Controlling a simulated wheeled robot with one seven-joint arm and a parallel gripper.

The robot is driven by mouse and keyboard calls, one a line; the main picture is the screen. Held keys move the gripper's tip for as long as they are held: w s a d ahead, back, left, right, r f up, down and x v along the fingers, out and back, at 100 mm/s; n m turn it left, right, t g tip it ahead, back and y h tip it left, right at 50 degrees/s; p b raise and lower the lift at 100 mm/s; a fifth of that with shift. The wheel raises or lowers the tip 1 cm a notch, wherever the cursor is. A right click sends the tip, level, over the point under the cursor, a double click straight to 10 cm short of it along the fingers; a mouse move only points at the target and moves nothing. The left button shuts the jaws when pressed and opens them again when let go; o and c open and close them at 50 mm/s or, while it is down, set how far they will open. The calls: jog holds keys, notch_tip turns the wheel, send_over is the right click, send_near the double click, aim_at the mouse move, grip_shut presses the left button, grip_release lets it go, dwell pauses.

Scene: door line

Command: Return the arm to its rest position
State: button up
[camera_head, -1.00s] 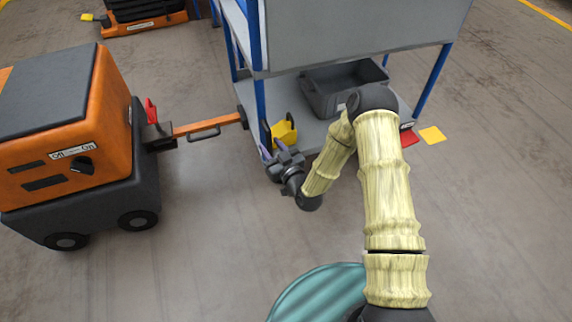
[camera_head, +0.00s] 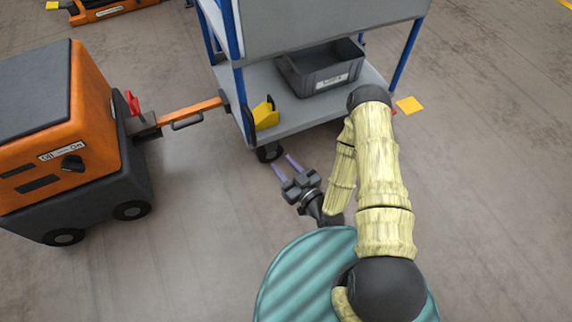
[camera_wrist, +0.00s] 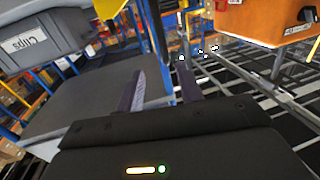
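My gripper (camera_head: 285,168) is in the head view, below the front left corner of the blue-posted cart (camera_head: 290,128). Its two purple fingers are spread apart with nothing between them. In the wrist view the fingers (camera_wrist: 163,92) also stand apart and empty, with the cart's grey lower shelf (camera_wrist: 85,115) beyond them. My arm, in a cream sleeve, is folded back over my teal base. The gripper is apart from the cart and low over the floor.
An orange tugger (camera_head: 60,130) stands at left, its orange drawbar (camera_head: 190,115) reaching the cart. A grey bin (camera_head: 322,72) and a yellow part (camera_head: 264,114) are at the cart's lower shelf. A yellow floor marker (camera_head: 409,105) lies right. Floor between tugger and gripper is clear.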

jog(key=shift+s+d, duration=0.1)
jog(key=shift+s, duration=0.05)
dwell(0.5)
jog(key=w+d+r+g+h+p, duration=0.3)
jog(key=d+r+g+h, duration=0.15)
jog(key=r, duration=0.25)
jog(key=w+d+r+g+h+p, duration=0.2)
jog(key=d+r+g+h+p, duration=0.1)
jog(key=d+r, duration=0.3)
jog(key=s+d+r+m+g+h+p, duration=0.2)
jog(key=s+r+m, duration=0.3)
jog(key=r, duration=0.4)
jog(key=s+d+r+m+g+h+p, duration=0.1)
jog(key=s+d+r+m+g, duration=0.15)
jog(key=s+r, duration=0.55)
jog(key=w+p+v, duration=0.2)
jog(key=p+v, duration=1)
jog(key=w+r+p+v, duration=0.1)
jog(key=w+p+v, duration=0.2)
jog(key=p+v, duration=0.9)
jog(key=w+r+p+v, duration=0.1)
jog(key=w+p+v, duration=0.2)
jog(key=p+v, duration=1)
jog(key=shift+w+p, duration=0.2)
jog(key=shift+p, duration=0.25)
